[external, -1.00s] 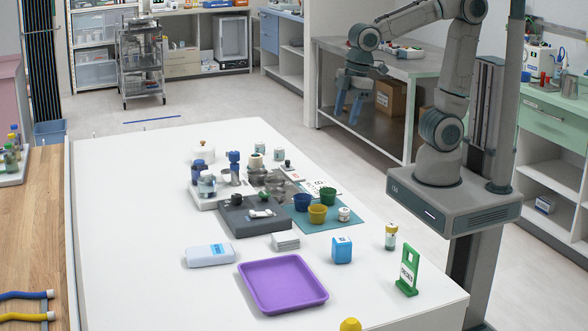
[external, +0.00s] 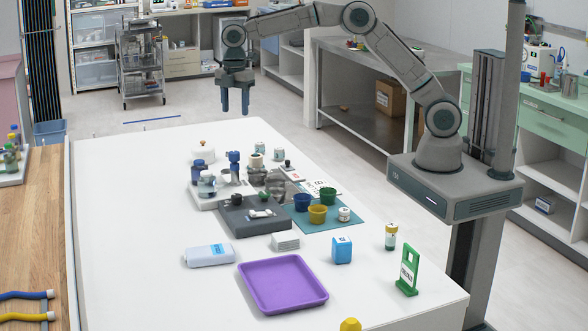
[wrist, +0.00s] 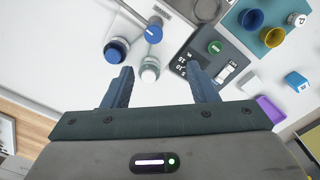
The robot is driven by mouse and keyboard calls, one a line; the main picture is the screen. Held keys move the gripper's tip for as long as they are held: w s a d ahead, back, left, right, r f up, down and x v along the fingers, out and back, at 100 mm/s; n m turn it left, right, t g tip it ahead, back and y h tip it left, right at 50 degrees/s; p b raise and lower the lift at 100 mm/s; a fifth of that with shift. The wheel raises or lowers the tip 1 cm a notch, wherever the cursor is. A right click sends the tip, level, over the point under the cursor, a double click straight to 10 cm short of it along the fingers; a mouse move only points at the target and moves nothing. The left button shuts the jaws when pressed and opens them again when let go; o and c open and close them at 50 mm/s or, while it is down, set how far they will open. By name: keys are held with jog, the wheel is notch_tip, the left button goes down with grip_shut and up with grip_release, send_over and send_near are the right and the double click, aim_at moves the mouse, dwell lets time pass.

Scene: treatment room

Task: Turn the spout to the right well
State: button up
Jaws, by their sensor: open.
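My gripper (external: 235,112) hangs fingers down in the air above the far part of the white table (external: 120,230), open and empty. Its two blue fingers also show apart in the wrist view (wrist: 160,72). A small blue-topped fitting (external: 234,157) stands among the bottles and metal vessels. In the wrist view this blue top (wrist: 153,33) has a pale bar running from it toward the upper left, possibly the spout. Shiny metal bowls (external: 275,182), perhaps the wells, stand to its right. The fingers touch nothing. I cannot tell which well the spout faces.
A dark grey box (external: 250,222) with a green knob lies in front. Coloured cups (external: 317,214) stand on a teal mat to the right. A purple tray (external: 283,284) lies nearer. The table's left side is clear.

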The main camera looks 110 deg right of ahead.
aim_at(234, 152)
jog(key=f, duration=0.4)
jog(key=d+f+p, duration=0.1)
jog(key=f, duration=0.4)
jog(key=f+p, duration=0.1)
jog(key=f, duration=0.4)
jog(key=shift+w+d+f, duration=0.15)
jog(key=shift+w+f, duration=0.1)
grip_shut()
